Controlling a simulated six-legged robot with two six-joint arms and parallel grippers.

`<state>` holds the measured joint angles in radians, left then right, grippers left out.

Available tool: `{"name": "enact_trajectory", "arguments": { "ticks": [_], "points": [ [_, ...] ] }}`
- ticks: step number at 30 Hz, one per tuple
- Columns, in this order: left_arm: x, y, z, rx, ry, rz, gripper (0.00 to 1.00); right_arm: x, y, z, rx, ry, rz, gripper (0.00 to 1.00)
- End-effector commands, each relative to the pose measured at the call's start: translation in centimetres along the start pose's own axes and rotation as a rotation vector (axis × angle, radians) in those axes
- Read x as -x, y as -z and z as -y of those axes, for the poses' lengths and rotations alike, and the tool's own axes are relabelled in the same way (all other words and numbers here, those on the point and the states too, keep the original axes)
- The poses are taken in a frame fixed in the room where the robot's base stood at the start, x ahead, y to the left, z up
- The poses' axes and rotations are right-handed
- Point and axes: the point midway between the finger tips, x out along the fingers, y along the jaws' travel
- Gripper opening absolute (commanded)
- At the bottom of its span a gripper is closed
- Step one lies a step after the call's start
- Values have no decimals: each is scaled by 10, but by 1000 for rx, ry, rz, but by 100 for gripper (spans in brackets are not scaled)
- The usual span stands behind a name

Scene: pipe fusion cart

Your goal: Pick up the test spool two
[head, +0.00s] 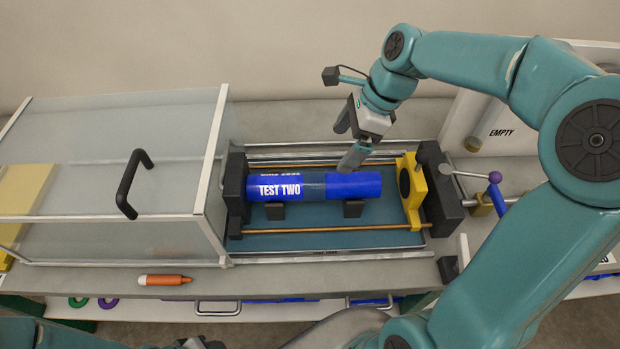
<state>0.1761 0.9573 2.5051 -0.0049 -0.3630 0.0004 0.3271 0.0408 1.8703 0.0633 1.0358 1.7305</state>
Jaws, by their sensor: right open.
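The test spool two (340,186) is a blue cylinder with a darker band around its middle and white "TEST TWO" lettering. It lies level on two dark supports in the fusion cart's bed (290,241), between a dark plate (237,192) on the left and a yellow clamp (411,184) on the right. My right gripper (345,146) is open and empty, with its fingers pointing down at the spool's far side, right of its middle. One fingertip appears close to the spool's top edge; I cannot tell whether it touches. My left gripper's fingers are not visible.
A clear-walled cover (110,150) with a black handle (133,183) stands left of the spool. Copper rods (330,230) run along the bed. A purple-knobbed lever (494,177) is at the right. An orange marker (165,280) lies in front.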

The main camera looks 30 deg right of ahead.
Motion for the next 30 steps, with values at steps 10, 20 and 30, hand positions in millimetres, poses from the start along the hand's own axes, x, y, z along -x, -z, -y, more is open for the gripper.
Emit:
{"name": "enact_trajectory", "arguments": {
  "ticks": [10, 20, 30],
  "points": [
    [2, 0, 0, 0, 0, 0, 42, -78, 3, -8, -1, -7, -1, 96],
    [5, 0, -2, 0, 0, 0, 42, -112, 1, -5, -1, -6, -1, 96],
    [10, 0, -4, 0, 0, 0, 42, -156, 0, -1, -1, -3, 0, 96]
  ]
}}
